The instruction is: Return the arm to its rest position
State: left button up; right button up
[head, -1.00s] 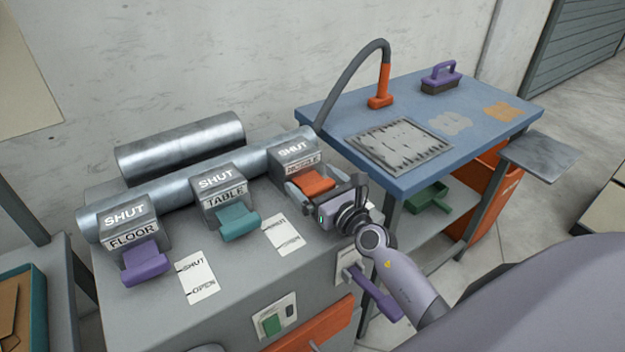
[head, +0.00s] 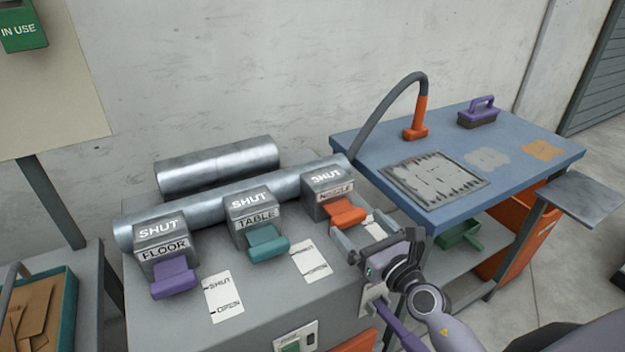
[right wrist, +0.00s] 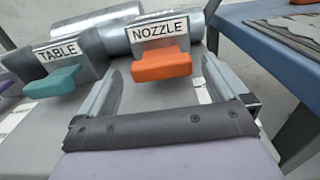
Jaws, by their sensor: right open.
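My right gripper (head: 356,228) is open and empty. In the head view its arm comes in from the lower right, and its fingers point at the orange NOZZLE lever (head: 347,212). In the right wrist view the same lever (right wrist: 161,66) shows beyond and between the two spread fingers, and I see no grip on it. The NOZZLE box (head: 322,197) reads SHUT. My left gripper is not in view.
The TABLE lever (head: 268,243) and FLOOR lever (head: 174,278) are left of it, their boxes reading SHUT. A metal pipe (head: 205,206) runs behind. The blue table (head: 510,165) stands at right, with a hose (head: 385,105). A purple handle (head: 405,335) is below my wrist.

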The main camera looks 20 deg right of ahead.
jog(key=shift+s+r+m, duration=0.1)
jog(key=shift+r+m, duration=0.3)
jog(key=shift+m, duration=0.1)
jog(key=s+d+r+m+g+h, duration=0.1)
jog(key=s+d+r+m+h, duration=0.3)
jog(key=m, duration=0.6)
jog(key=s+d+f+m+h, duration=0.1)
jog(key=s+d+m+h, duration=0.3)
jog(key=m, duration=0.6)
jog(key=s+a+f+m+g, duration=0.2)
jog(key=s+f+m+g, duration=0.1)
jog(key=m, duration=0.1)
jog(key=s+a+f+m+g+y, duration=0.1)
jog(key=s+a+f+m+g, duration=0.1)
jog(key=s+f+m+g, duration=0.1)
jog(key=s+a+f+m+g+y, duration=0.1)
jog(key=s+a+f+m+g, duration=0.1)
jog(key=s+f+m+g, duration=0.1)
jog(key=shift+s+f+m, duration=0.15)
jog(key=shift+f+m, duration=0.2)
jog(key=shift+m, duration=0.45)
jog(key=s+a+f+m+g+y, duration=0.2)
jog(key=s+a+g+y, duration=0.3)
jog(key=s+a, duration=0.4)
jog(key=w+a+f+t+y+p, duration=0.2)
jog(key=w+f+t+p, duration=0.1)
jog(key=w+f+t, duration=0.3)
jog(key=shift+w+a+t, duration=0.2)
jog(key=shift+w+t, duration=0.25)
jog(key=shift+t, duration=0.25)
